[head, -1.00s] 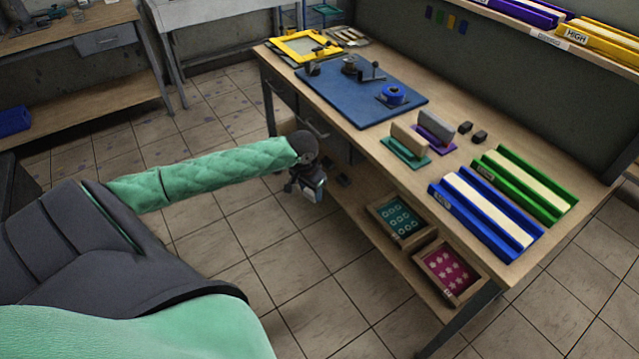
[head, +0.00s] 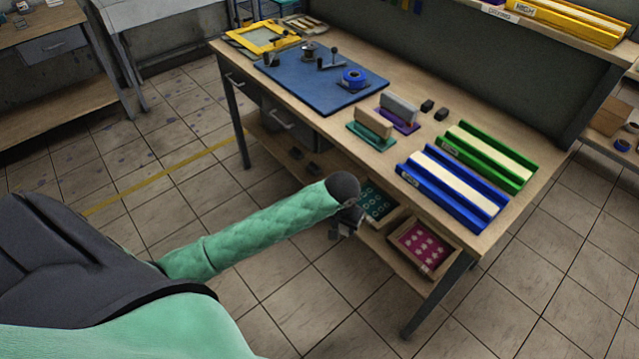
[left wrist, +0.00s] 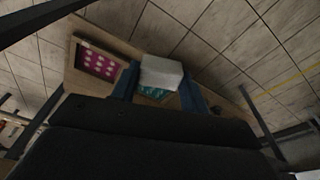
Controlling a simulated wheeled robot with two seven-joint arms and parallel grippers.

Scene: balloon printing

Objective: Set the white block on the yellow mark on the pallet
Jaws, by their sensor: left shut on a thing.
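My left gripper (head: 346,224) hangs at the end of the green-sleeved arm, in front of the workbench's lower shelf. In the left wrist view the white block (left wrist: 161,73) sits between the blue fingers of my left gripper (left wrist: 158,88), which is shut on it. In the head view the block is mostly hidden by the wrist and hard to make out. The pallet and its yellow mark are not recognisable in either view. My right gripper is not in view.
The workbench (head: 262,70) carries a blue mat (head: 300,82), blue rack (head: 440,195) and green rack (head: 480,165). Its lower shelf (head: 385,250) holds a magenta-patterned tray (head: 422,245) and a teal one, close to my gripper. Open tiled floor (head: 290,300) bears a yellow line (head: 165,172).

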